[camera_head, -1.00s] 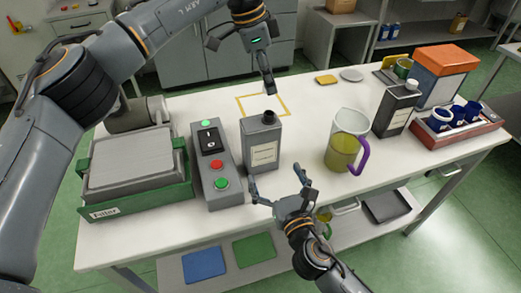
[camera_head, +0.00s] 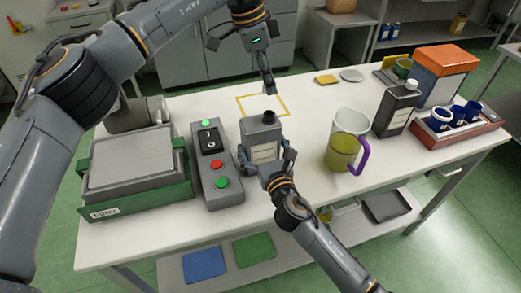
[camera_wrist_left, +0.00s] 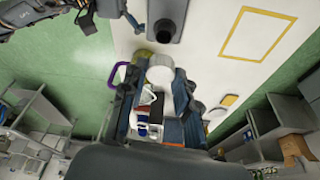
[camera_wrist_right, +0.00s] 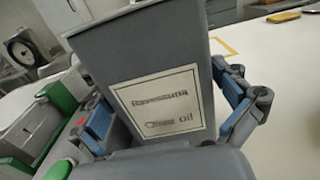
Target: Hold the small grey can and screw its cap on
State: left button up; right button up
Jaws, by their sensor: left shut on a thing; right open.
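The small grey can (camera_head: 262,150) stands upright on the white table, with a pale label and a bare dark neck on top; its label fills the right wrist view (camera_wrist_right: 165,100). My right gripper (camera_head: 263,160) is open, with a finger on each side of the can's body. My left gripper (camera_head: 269,88) is shut above and behind the can's neck, fingers down and apart from the can. The can's neck shows in the left wrist view (camera_wrist_left: 166,30).
A control box (camera_head: 216,165) with buttons and a green-framed filter (camera_head: 138,172) stand left of the can. A jug (camera_head: 343,142) of oil with a purple handle and another can (camera_head: 396,112) stand right. A yellow outline (camera_head: 245,102) behind is clear.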

jog(key=shift+w+a, duration=0.2)
jog(key=shift+w, duration=0.45)
jog(key=shift+c, duration=0.4)
jog(key=c, duration=1.3)
pick_arm(q)
send_over(270, 113)
jog(key=shift+a+f, duration=0.2)
jog(key=shift+f, duration=1.05)
jog(key=shift+a+f, duration=0.15)
jog(key=shift+f, duration=1.05)
jog(key=shift+f, duration=0.9)
jog(key=shift+f, duration=0.5)
